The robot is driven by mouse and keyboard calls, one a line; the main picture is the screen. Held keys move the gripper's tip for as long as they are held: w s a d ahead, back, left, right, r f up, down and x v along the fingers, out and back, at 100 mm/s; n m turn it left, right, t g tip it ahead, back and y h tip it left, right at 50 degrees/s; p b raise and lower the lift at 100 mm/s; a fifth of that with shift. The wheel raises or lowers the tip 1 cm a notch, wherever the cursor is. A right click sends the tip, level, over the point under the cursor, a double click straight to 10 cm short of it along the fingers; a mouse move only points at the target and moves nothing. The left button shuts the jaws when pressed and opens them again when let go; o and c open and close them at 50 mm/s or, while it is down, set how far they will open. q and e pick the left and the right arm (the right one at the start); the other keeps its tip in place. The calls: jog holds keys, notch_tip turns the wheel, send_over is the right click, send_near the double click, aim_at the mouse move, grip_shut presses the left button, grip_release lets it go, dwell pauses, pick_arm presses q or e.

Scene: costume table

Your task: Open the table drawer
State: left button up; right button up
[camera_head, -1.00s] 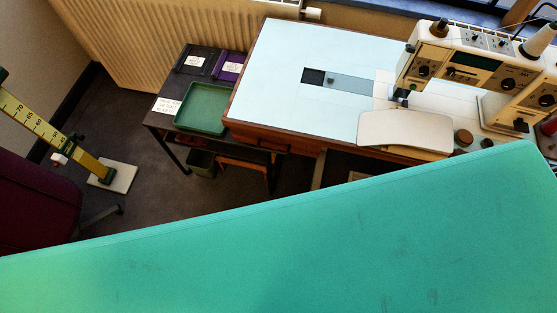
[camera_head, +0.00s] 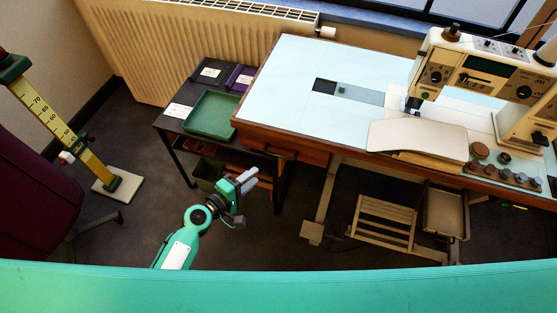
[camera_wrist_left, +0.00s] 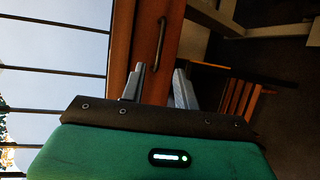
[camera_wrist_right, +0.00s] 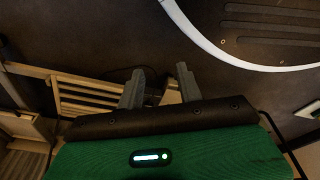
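The table (camera_head: 290,70) has a pale blue top and a wooden front. Its drawer (camera_head: 262,141) is at the left end of the front and looks shut, with a dark bar handle (camera_head: 281,152). The handle also shows in the left wrist view (camera_wrist_left: 160,42), ahead of my fingers. My left gripper (camera_head: 250,179) is open and empty, below and to the left of the handle, apart from it. Its fingers show in the left wrist view (camera_wrist_left: 157,88). My right gripper (camera_wrist_right: 160,88) is open and empty in the right wrist view; the head view does not show it.
A sewing machine (camera_head: 470,75) stands on the table's right. A low dark side table with a green tray (camera_head: 211,116) stands left of the drawer. A slatted wooden treadle (camera_head: 383,222) is under the table. Floor is clear in front of the drawer.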

pick_arm(q)
jog(key=x, duration=1.2)
grip_shut()
